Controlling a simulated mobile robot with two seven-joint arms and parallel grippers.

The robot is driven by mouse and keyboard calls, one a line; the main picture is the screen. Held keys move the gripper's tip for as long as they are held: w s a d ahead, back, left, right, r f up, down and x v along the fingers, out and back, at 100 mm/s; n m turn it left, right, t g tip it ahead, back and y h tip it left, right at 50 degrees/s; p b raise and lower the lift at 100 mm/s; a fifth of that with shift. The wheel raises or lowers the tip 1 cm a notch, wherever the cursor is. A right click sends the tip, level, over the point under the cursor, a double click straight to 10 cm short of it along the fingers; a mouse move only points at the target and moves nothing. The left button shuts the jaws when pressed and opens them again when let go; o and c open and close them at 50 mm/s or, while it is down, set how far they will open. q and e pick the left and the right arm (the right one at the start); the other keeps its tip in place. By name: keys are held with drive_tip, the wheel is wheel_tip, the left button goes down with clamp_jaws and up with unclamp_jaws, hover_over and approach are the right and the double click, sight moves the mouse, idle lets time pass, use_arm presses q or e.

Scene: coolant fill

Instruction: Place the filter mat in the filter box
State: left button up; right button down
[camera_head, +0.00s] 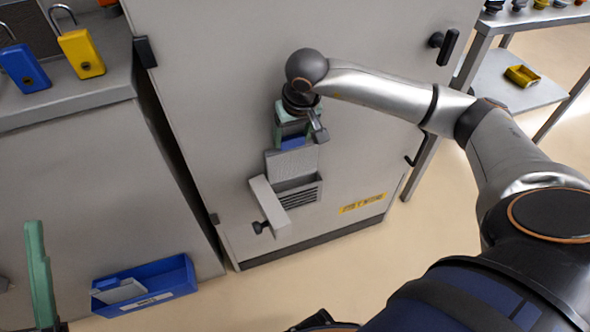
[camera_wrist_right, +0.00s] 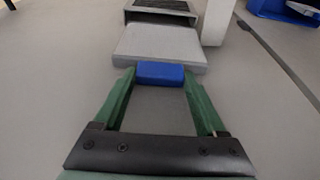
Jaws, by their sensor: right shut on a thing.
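The filter mat is a flat grey pad (camera_head: 292,162) with a blue grip block (camera_head: 293,143). My right gripper (camera_head: 293,134) is shut on the blue block, which also shows between its green fingers in the right wrist view (camera_wrist_right: 160,73). The grey pad (camera_wrist_right: 160,45) points toward the filter box (camera_head: 298,192), its far edge right at the upper rim. I cannot tell whether it has entered. The box, with dark slats, is on the cabinet front. Its grey cover (camera_head: 268,202) stands open on the left. One green finger of my left gripper (camera_head: 39,275) shows at lower left.
A blue bin (camera_head: 165,283) with a pale flat piece (camera_head: 120,291) is low at the left. Yellow (camera_head: 81,53) and blue (camera_head: 23,68) padlocks stand on the left ledge. A yellow label (camera_head: 362,204) is right of the box. A metal cart (camera_head: 515,82) stands at the right.

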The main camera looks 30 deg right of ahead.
sight(295, 171)
drive_tip(key=f+b, duration=0.1)
drive_tip(key=f, duration=0.6)
drive_tip(key=shift+s+d+f+b, duration=0.15)
drive_tip(key=shift+s+f+b, duration=0.05)
drive_tip(key=shift+f+b, duration=0.2)
use_arm(q)
drive_tip(key=shift+s+d+f+h+b, duration=0.1)
drive_tip(key=shift+s+f+h+b, duration=0.1)
drive_tip(key=shift+f+h+b, duration=0.25)
drive_tip(key=shift+s+d+f+h+b, duration=0.1)
drive_tip(key=shift+s+f+h, duration=0.15)
drive_tip(key=shift+f, duration=0.3)
use_arm(e)
drive_tip(key=shift+f, duration=2.2)
unclamp_jaws()
use_arm(q)
drive_tip(key=shift+f, duration=0.1)
